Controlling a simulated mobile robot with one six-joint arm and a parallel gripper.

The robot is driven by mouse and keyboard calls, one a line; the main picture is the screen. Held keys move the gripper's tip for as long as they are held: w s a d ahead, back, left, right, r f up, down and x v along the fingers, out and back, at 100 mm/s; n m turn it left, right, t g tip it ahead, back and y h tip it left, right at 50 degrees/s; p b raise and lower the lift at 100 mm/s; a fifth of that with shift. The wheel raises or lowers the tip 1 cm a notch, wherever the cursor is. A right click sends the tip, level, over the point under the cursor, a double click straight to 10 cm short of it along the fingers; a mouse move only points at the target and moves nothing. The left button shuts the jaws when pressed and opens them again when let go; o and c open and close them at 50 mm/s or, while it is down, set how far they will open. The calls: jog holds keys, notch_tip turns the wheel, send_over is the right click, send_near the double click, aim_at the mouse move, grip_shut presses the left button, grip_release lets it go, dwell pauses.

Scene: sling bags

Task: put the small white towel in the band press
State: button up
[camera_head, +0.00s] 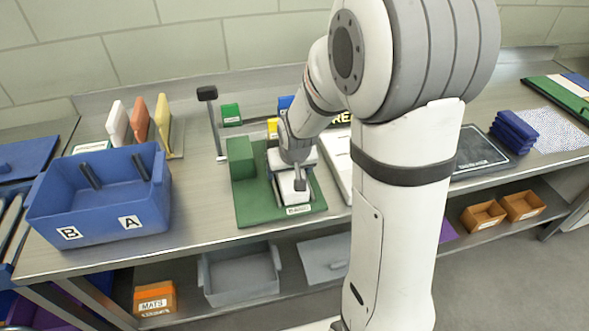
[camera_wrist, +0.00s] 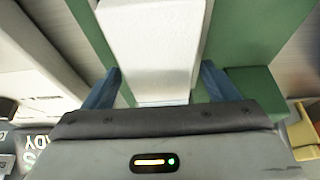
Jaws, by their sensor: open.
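The small white towel (camera_wrist: 150,45) is a pale folded block lying over a green base. In the head view the white towel (camera_head: 288,192) shows under my gripper (camera_head: 299,184), partly hidden by it. The band press (camera_head: 245,210) appears to be the green base with a taller green block at its left and a small label at its front edge. Its green surface also shows in the wrist view (camera_wrist: 258,35). My gripper (camera_wrist: 160,84) is open, with one blue finger at each side of the towel's near end. I cannot tell whether the fingers touch it.
A blue bin (camera_head: 100,215) marked B and A stands at the left. Upright coloured panels (camera_head: 140,120) are behind it. A dark post (camera_head: 213,125) stands behind the press. Dark blue folded cloths (camera_head: 514,132) lie at the right. Bare metal table shows between bin and press.

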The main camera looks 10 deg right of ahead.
jog(key=shift+s+r, duration=0.1)
jog(key=shift+r, duration=0.35)
jog(key=v, duration=1)
jog(key=s+d+r+g, duration=0.1)
jog(key=s+r, duration=0.1)
jog(key=s, duration=1.5)
jog(key=shift+d+r+g, duration=0.25)
jog(key=shift+g, duration=0.15)
jog(key=shift+s, duration=0.1)
jog(key=shift+c, duration=0.4)
